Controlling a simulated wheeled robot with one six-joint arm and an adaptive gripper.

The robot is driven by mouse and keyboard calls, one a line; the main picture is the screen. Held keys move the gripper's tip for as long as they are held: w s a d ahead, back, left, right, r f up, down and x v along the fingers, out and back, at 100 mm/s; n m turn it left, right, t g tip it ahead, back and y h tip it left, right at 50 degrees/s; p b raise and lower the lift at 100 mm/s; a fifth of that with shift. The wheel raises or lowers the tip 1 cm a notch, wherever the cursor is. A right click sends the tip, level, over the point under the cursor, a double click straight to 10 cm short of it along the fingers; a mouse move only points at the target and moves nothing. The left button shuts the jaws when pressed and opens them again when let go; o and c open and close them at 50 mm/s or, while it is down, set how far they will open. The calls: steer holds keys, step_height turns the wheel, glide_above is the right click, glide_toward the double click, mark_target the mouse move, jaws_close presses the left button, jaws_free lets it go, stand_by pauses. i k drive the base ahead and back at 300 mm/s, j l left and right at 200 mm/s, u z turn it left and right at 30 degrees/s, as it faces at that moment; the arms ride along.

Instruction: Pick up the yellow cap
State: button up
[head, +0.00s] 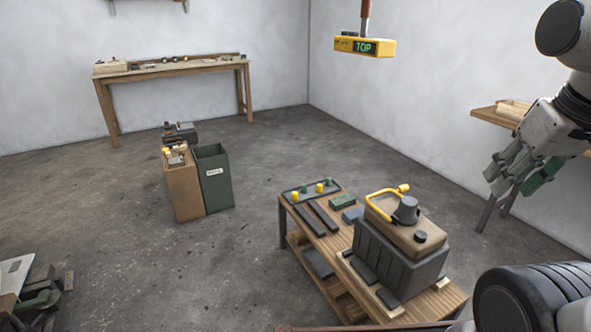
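Two small yellow caps stand on a dark strip at the far left end of the low wooden workbench, one on the left (294,195) and one further right (319,187). Small green pieces stand beside them on the same strip. My gripper (514,182) hangs in the air at the right, well above and to the right of the bench, far from the caps. Its fingers look spread apart. A green patch shows at its right finger; I cannot tell what it is.
A dark grey machine (398,262) with a yellow handle fills the near part of the workbench (298,226). Brown (183,190) and green (215,182) bins stand on the floor at left. A yellow "TOP" box (364,47) hangs overhead. The floor between is clear.

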mark_target(294, 195)
steer(key=i+j+z, duration=0.1)
steer(key=j, duration=0.25)
steer(key=i+j+z, duration=0.15)
steer(key=i+j, duration=0.15)
steer(key=i+j+z, duration=0.1)
steer(key=j, duration=0.3)
steer(key=i+j+z, duration=0.15)
steer(key=j, duration=0.2)
steer(key=i+j+z, duration=0.1)
steer(key=j, duration=0.3)
steer(key=i+j+z, duration=0.15)
steer(key=j, duration=0.25)
steer(key=i+j+z, duration=0.15)
steer(key=j, duration=0.25)
steer(key=i+j+z, duration=0.1)
steer(key=j, duration=0.35)
steer(key=i+j+z, duration=0.15)
steer(key=i+j, duration=0.15)
steer(key=j, duration=0.15)
steer(key=i+j+z, duration=0.1)
steer(key=j, duration=0.35)
steer(key=i+j+z, duration=0.15)
steer(key=j, duration=0.35)
steer(key=i+j+z, duration=0.1)
steer(key=j, duration=0.35)
